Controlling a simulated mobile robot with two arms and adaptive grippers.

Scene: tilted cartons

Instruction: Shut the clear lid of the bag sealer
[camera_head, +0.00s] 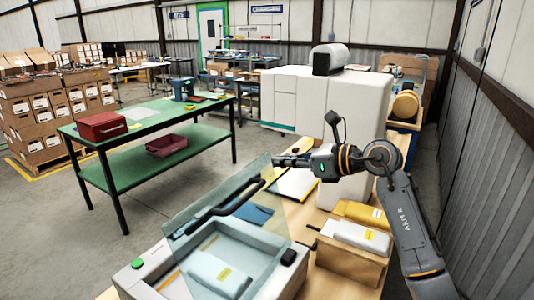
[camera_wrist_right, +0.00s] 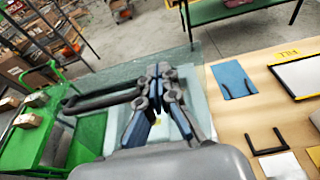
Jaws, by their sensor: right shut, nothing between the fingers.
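The bag sealer (camera_head: 140,277) is a white machine at the bottom of the head view, with a green button and a white packet (camera_head: 218,274) in its chamber. Its clear lid (camera_head: 195,213) stands raised and tilted, with a dark bar handle (camera_head: 232,201) on it. The lid (camera_wrist_right: 120,70) and handle (camera_wrist_right: 100,101) also show in the right wrist view. My right gripper (camera_head: 277,161) is shut and empty near the lid's upper right corner. In the wrist view the fingers (camera_wrist_right: 158,72) overlap the lid beside the handle; I cannot tell whether they touch it. My left gripper is out of view.
A wooden bench (camera_head: 322,280) carries the sealer, a clipboard (camera_head: 294,184) and a wooden box (camera_head: 347,262) with white and yellow packs. A green table (camera_head: 150,115) with a red box stands at the left. A large white machine (camera_head: 330,95) stands behind.

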